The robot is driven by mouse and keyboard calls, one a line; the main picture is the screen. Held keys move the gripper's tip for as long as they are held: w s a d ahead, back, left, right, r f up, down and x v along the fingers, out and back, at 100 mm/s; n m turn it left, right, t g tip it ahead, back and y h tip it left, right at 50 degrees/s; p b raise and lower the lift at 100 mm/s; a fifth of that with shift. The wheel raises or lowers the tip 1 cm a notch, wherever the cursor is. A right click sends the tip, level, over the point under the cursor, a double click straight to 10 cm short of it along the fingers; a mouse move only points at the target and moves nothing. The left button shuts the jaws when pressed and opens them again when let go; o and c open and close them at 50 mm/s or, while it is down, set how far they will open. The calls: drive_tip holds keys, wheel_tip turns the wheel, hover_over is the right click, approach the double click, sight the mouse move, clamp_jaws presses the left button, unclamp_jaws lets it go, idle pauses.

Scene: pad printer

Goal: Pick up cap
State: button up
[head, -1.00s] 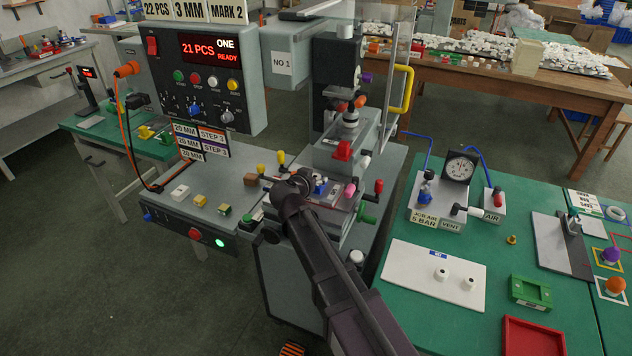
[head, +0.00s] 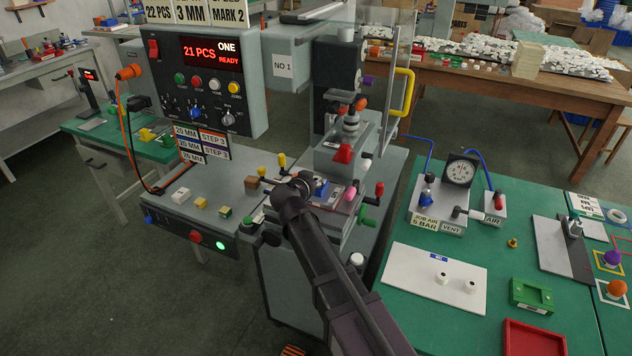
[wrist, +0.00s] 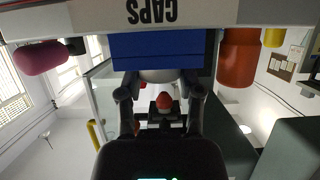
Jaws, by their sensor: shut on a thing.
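My gripper (head: 305,184) is at the machine's work table, beside a small blue block (head: 320,187). In the wrist view my gripper (wrist: 159,86) has its two fingers on either side of a rounded white cap (wrist: 160,75) and is shut on it. The cap sits right against the blue block (wrist: 163,50), which hides much of it. A label reading CAPS (wrist: 152,11) shows upside down at the top of the wrist view. In the head view my arm and gripper hide the cap.
A white board (head: 415,285) with two white pieces lies on the green bench.

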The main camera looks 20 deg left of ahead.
drive_tip(key=shift+r, duration=0.15)
wheel_tip(320, 180, up, 3)
drive_tip(key=p, duration=0.3)
drive_tip(key=shift+r+p, duration=0.15)
drive_tip(key=shift+p, duration=0.15)
drive_tip(key=s+d, duration=0.3)
drive_tip(key=s, duration=0.4)
drive_tip(key=s+d+r+p, duration=0.1)
drive_tip(key=s+d, duration=0.2)
drive_tip(key=s, duration=0.4)
drive_tip(key=shift+s+d+r, duration=0.2)
drive_tip(key=shift+s+d, duration=0.05)
drive_tip(key=shift+d, duration=0.15)
